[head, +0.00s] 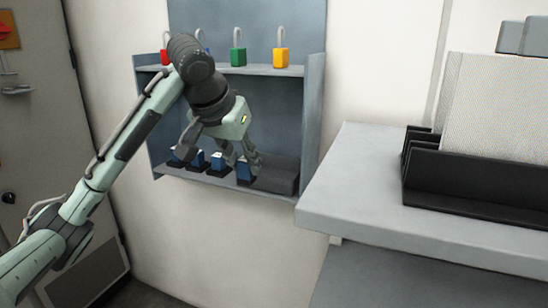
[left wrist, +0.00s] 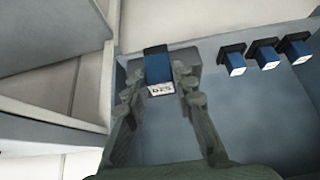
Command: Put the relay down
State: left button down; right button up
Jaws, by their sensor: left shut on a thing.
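My left gripper (head: 243,161) reaches down into the lower shelf of the wall cabinet. It is shut on a blue relay (head: 244,173) at the right end of the row. In the left wrist view the relay (left wrist: 157,68) sits between the two fingers (left wrist: 160,88), with a white printed label facing the camera. Its underside is hidden, so I cannot tell whether it touches the shelf. A grey block (head: 278,176) lies close beside it. My right gripper is not in view.
Several other blue relays (head: 197,161) with black bases stand in a row to the left on the lower shelf (head: 225,187). Colored padlocks (head: 238,56) hang or stand along the upper shelf. A grey counter (head: 370,190) with a black rack (head: 470,190) is at right.

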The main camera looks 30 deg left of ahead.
pick_arm(q)
jog(key=w+f, duration=0.1)
jog(key=w, duration=0.3)
jog(key=w+f+p, duration=0.1)
jog(key=w, duration=0.4)
jog(key=w+f, duration=0.1)
jog(key=w, duration=0.3)
jog(key=shift+w+a+f, duration=0.1)
jog(key=shift+w+a, duration=0.05)
jog(key=shift+a, duration=0.25)
jog(key=shift+f, duration=0.2)
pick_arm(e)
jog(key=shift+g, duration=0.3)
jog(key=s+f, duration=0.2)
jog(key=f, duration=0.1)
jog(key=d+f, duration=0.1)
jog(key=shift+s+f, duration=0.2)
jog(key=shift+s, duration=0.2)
pick_arm(q)
jog(key=shift+f, duration=0.55)
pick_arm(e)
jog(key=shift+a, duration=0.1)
pick_arm(q)
jog(key=c, duration=1.3)
grip_release()
jog(key=shift+o, duration=0.2)
